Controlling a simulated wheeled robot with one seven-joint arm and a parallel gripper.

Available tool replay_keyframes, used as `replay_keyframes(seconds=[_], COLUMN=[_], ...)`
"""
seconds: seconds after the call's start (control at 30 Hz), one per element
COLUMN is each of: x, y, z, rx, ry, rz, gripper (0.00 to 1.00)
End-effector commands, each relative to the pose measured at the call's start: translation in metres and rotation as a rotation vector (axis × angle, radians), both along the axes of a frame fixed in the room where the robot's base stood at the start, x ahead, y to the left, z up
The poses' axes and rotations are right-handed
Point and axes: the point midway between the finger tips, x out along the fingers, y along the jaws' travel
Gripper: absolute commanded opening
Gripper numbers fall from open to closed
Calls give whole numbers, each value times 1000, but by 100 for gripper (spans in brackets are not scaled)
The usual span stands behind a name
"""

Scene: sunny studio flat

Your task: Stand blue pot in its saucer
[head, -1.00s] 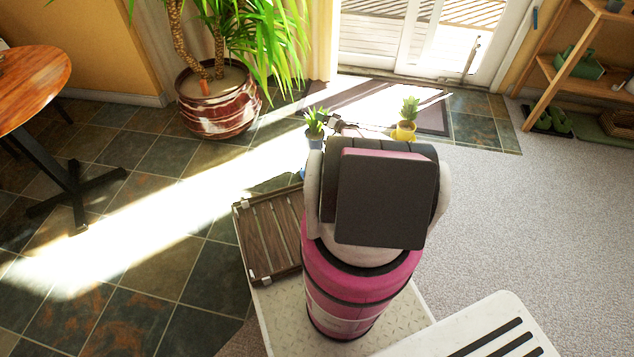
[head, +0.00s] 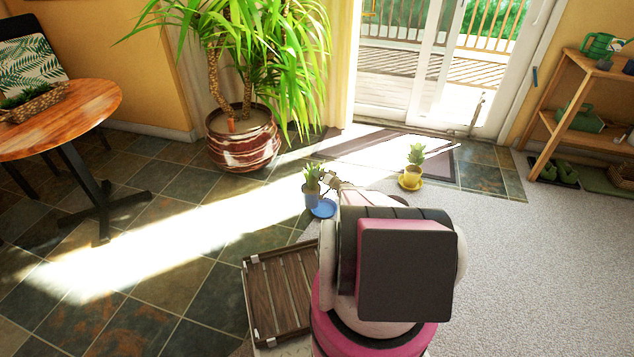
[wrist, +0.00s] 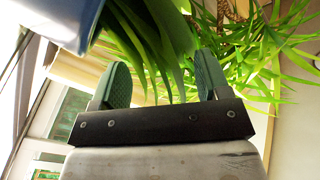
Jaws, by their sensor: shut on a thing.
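The blue pot (head: 311,200) with a spiky green plant is near the middle of the head view, upright or nearly so. The blue saucer (head: 323,209) is on the tiles just right of and nearer than the pot, partly overlapped by it in the picture. I cannot tell the pot's height above the floor. My gripper (head: 327,180) is at the plant, mostly hidden behind my arm. In the wrist view, my two fingers (wrist: 162,85) stand apart with green leaves between them, shut on the potted plant. The blue pot's side (wrist: 62,18) fills the upper left corner there.
A yellow pot (head: 415,172) stands in a yellow saucer (head: 411,185) to the right. A large red-white planter (head: 243,150) is behind left. A wooden slatted crate (head: 279,290) is beside my base. A round table (head: 70,115) is at left, a shelf (head: 585,140) at right.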

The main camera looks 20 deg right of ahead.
Motion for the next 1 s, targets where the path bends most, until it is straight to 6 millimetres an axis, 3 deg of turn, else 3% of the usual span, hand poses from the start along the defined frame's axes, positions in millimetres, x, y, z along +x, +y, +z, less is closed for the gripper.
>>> replay_keyframes(seconds=[0.2,0.43,0.77,1.0], x=[8,12,12,13], y=[-38,-68,-78,-78], z=[-22,-40,-52,-81], rx=[4,4,5,6], ry=[-3,-3,-3,-2], rz=[-1,1,3,3], gripper=[0,0,0,0])
